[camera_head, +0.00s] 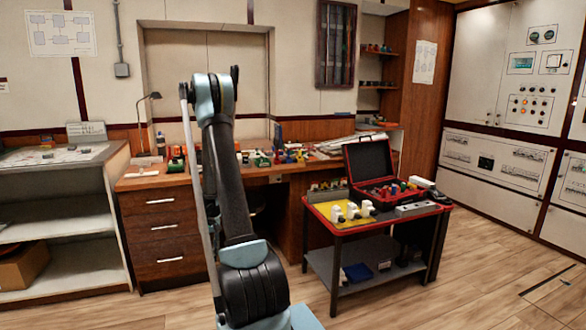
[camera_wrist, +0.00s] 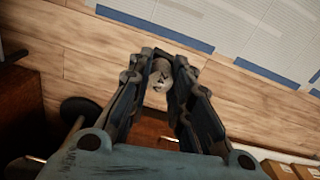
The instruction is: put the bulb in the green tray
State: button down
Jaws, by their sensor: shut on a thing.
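In the wrist view my gripper (camera_wrist: 162,82) is shut on a small pale rounded thing, the bulb (camera_wrist: 160,76), held between the fingertips. Its lower part is hidden by the fingers. Wood planks show beyond it, and nothing is seen touching it. In the head view my arm stands raised in front of the desk, and the bulb cannot be made out there. I cannot pick out a green tray for certain. A small green thing (camera_head: 262,161) lies on the desk among other items, too small to tell what it is.
A wooden desk (camera_head: 150,181) with drawers stands behind my arm, with a lamp and several small items on it. Floor at right is clear.

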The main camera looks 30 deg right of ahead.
aim_at(262, 165)
jog(key=z, duration=0.65)
jog(key=i, duration=1)
